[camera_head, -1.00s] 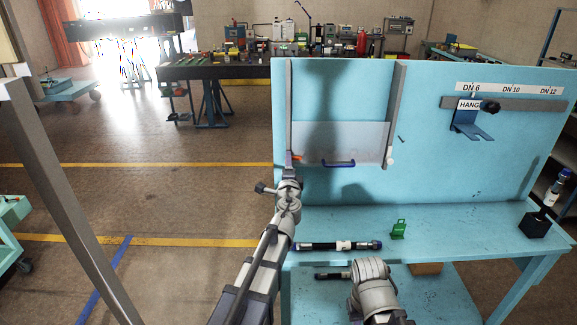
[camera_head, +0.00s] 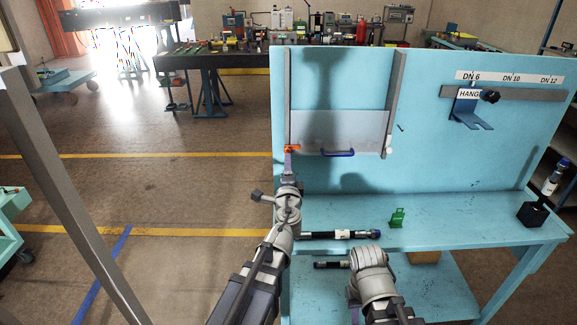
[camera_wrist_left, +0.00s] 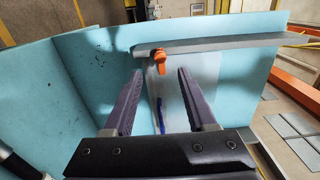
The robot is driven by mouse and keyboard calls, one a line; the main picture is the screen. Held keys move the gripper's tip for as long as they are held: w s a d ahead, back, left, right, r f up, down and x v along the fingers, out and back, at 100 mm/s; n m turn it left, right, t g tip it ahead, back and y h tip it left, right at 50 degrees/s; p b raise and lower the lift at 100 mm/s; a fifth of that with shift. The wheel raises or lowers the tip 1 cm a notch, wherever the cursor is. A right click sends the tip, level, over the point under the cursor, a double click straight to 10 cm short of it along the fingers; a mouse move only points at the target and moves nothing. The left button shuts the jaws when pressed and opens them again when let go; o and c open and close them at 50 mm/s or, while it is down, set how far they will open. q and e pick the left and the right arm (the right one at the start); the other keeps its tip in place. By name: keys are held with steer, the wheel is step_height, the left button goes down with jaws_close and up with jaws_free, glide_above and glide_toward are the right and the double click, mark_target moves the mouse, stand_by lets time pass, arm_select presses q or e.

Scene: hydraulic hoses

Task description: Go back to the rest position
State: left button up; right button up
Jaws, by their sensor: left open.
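My left gripper (camera_head: 288,163) is in front of the blue panel's left edge, just below an orange latch (camera_head: 292,149). In the left wrist view the left gripper (camera_wrist_left: 160,88) has its two dark fingers wide apart with nothing between them. The orange latch (camera_wrist_left: 159,60) shows beyond the fingertips, apart from them. The clear guard (camera_head: 338,133) with its blue handle (camera_head: 338,153) hangs between two grey rails. My right arm rises at the bottom centre in the head view; its gripper cannot be made out.
A black hose (camera_head: 338,235) lies on the blue bench (camera_head: 450,212) behind my arms. A green stand (camera_head: 397,217) and a black block (camera_head: 531,214) holding an upright hose stand on the bench. A grey hanger rail (camera_head: 530,94) is on the panel. Open floor lies left.

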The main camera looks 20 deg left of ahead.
arm_select(q)
steer(key=s+d+f+n+g+y, duration=0.1)
steer(key=s+d+f+n+g, duration=0.1)
steer(key=s+f+n+g, duration=1.05)
steer(key=s+d+f+g+h, duration=0.2)
steer(key=s+d+f, duration=0.2)
steer(key=s+d, duration=0.2)
steer(key=s+d+f+m+g+h, duration=0.1)
steer(key=s+d+f+g+h, duration=0.1)
steer(key=s+d+f, duration=0.3)
steer(key=s+d+g, duration=0.1)
steer(key=s, duration=0.3)
steer(key=shift+s+d+f+h, duration=0.15)
steer(key=shift+s+d+h, duration=0.1)
steer(key=shift+d+h, duration=0.15)
